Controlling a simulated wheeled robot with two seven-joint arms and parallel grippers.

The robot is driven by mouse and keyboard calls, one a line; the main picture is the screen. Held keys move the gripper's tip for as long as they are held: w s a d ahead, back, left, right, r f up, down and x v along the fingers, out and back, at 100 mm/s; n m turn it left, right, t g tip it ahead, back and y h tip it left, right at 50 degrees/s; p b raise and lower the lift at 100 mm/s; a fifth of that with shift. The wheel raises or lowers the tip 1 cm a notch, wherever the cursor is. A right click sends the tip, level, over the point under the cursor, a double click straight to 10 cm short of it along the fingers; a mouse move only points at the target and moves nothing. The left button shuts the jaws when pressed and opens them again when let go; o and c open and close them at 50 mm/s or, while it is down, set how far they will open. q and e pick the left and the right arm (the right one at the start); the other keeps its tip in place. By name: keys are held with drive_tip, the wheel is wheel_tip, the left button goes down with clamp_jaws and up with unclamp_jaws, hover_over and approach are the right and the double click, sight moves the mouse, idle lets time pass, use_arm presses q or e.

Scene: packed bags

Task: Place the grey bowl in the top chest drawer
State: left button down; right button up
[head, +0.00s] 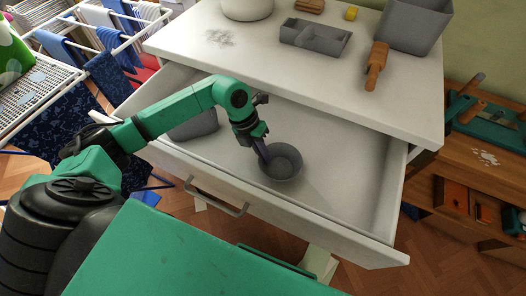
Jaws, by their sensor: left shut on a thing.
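The grey bowl (284,164) is inside the open top drawer (345,195) of the white chest. My left gripper (262,146) reaches down into the drawer and is shut on the bowl's left rim. The bowl looks upright and low over the drawer floor; I cannot tell whether it touches it. My right gripper is not in view.
A grey container (195,125) sits in the drawer's left part, partly behind my arm. The chest top (270,50) bears a divided grey tray (315,37), a wooden-handled brush (376,65) and a grey bin (412,25). A drying rack stands left. The drawer's right part is clear.

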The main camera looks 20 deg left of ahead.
use_arm(q)
drive_tip(key=c, duration=1)
unclamp_jaws()
drive_tip(key=b+v, duration=0.2)
drive_tip(key=v, duration=1)
drive_tip(key=shift+r, duration=0.1)
